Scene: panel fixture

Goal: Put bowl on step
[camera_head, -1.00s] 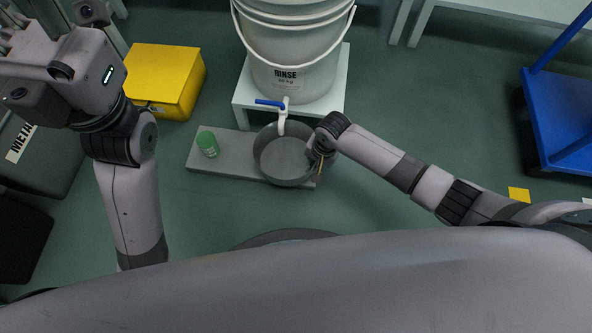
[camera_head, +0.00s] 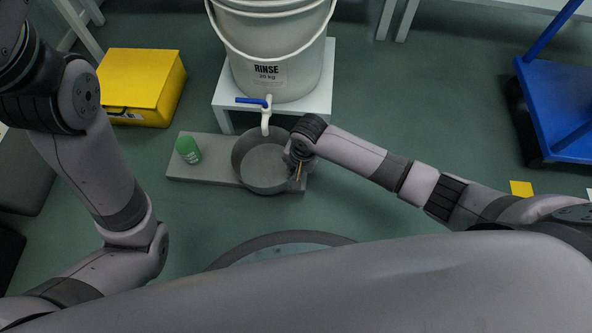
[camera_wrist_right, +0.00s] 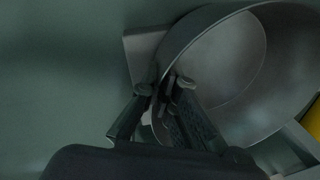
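The grey round bowl (camera_head: 264,166) is over the right part of the low grey step (camera_head: 212,172), below the tap of the rinse bucket. It looks level and appears to rest on the step, though its underside is hidden. My right gripper (camera_head: 298,168) is at the bowl's right rim. In the right wrist view, its fingers (camera_wrist_right: 165,88) straddle the wall of the bowl (camera_wrist_right: 225,65) with the tips close together, closed on the rim. A corner of the step (camera_wrist_right: 140,48) shows beneath the bowl. My left gripper is outside the head view.
A green-capped jar (camera_head: 188,149) stands on the step's left part. The white rinse bucket (camera_head: 275,55) with a blue-handled tap (camera_head: 265,112) sits on a white stand (camera_head: 321,93) behind. A yellow box (camera_head: 142,85) is at left, a blue cart (camera_head: 560,105) at right. Floor in front is open.

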